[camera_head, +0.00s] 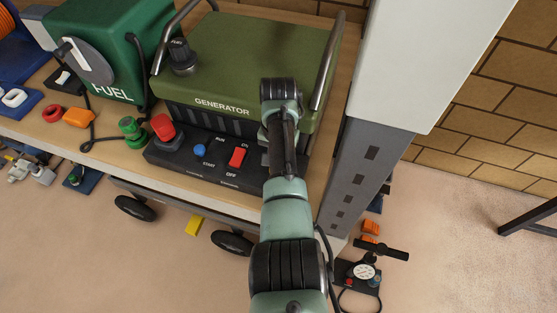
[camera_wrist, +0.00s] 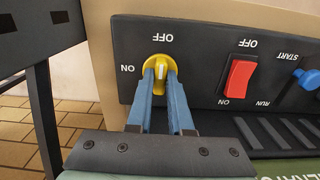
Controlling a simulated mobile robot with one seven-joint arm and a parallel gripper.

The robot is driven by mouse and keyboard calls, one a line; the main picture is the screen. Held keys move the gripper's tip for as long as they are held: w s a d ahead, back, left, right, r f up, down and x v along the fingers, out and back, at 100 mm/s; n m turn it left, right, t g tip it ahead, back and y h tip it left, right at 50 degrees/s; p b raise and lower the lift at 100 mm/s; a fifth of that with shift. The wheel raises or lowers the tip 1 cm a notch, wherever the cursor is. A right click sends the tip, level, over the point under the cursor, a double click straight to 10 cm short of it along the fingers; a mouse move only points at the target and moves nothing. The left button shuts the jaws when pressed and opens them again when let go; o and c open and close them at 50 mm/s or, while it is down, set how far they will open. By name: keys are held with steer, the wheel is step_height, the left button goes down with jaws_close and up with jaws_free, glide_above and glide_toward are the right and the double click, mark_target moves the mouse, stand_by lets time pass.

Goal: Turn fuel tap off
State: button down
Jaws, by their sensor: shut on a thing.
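The yellow fuel tap knob (camera_wrist: 161,63) sits on the generator's black front panel (camera_wrist: 197,62), with OFF printed above it and ON to its left in the wrist view. My gripper (camera_wrist: 160,74) is shut on the knob, its two blue fingers on either side of the raised grip. The grip looks roughly upright in the wrist view, toward the OFF label; its exact angle is partly hidden by the fingers. In the head view the green generator (camera_head: 249,55) stands on a bench, and my arm hides the tap and my fingertips.
A red rocker switch (camera_wrist: 238,79) and a blue start button (camera_wrist: 305,79) are on the same panel. A green FUEL can (camera_head: 115,75) stands left of the generator. A grey post (camera_head: 365,165) rises close to the right of my arm.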

steer(key=c, duration=0.8)
jaws_free()
step_height(320, 180, up, 13)
steer(key=shift+b, duration=0.45)
